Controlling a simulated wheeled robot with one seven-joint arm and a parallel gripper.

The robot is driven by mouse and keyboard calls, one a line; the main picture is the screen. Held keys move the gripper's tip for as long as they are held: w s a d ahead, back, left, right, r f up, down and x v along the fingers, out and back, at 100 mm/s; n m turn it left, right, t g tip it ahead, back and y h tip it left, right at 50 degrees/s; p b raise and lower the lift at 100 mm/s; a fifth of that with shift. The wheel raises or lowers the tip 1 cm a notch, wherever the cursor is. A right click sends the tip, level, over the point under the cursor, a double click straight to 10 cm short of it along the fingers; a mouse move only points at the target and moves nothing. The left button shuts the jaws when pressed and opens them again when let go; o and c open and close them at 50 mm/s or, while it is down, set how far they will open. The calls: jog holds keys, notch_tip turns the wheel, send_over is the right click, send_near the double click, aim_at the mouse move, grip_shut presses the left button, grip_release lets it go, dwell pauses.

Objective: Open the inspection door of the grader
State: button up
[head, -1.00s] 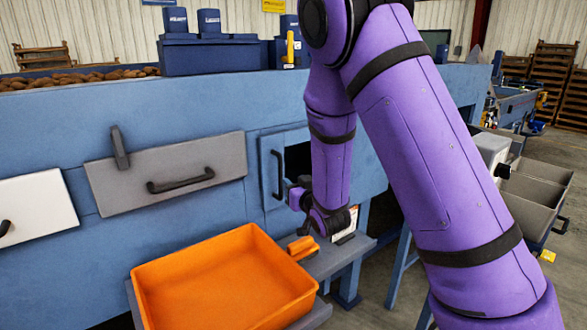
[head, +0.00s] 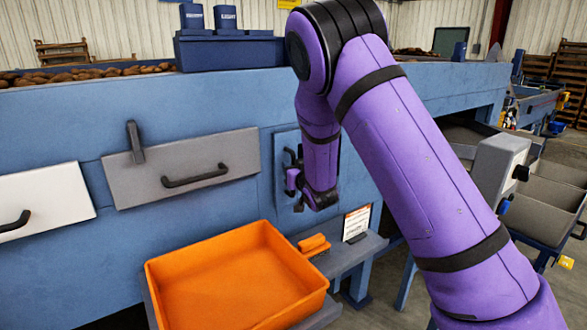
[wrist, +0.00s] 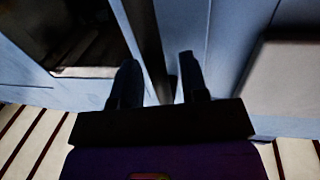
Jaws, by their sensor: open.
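The inspection door (head: 283,181) is a small blue panel on the grader's blue side wall, right of the grey drawer-like panel. Its upright black handle (head: 288,157) shows partly beside my gripper. My gripper (head: 298,180) is at the panel with its fingers open. My purple arm hides the door's right part, so I cannot tell there how far it stands open. In the wrist view, the two dark fingers (wrist: 158,80) stand apart. A dark upright bar (wrist: 147,45) lies between or just beyond them; I cannot tell whether they touch it. A dark glass-like or open area (wrist: 70,30) is at left.
A grey panel with a black handle (head: 184,170) and a white panel (head: 42,198) are to the left. An orange tray (head: 236,285) stands below on a ledge, with an orange brush-like item (head: 314,245) and a placard (head: 356,222) beside it. A grey-white box (head: 497,170) stands at right.

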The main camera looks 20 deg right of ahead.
grip_shut()
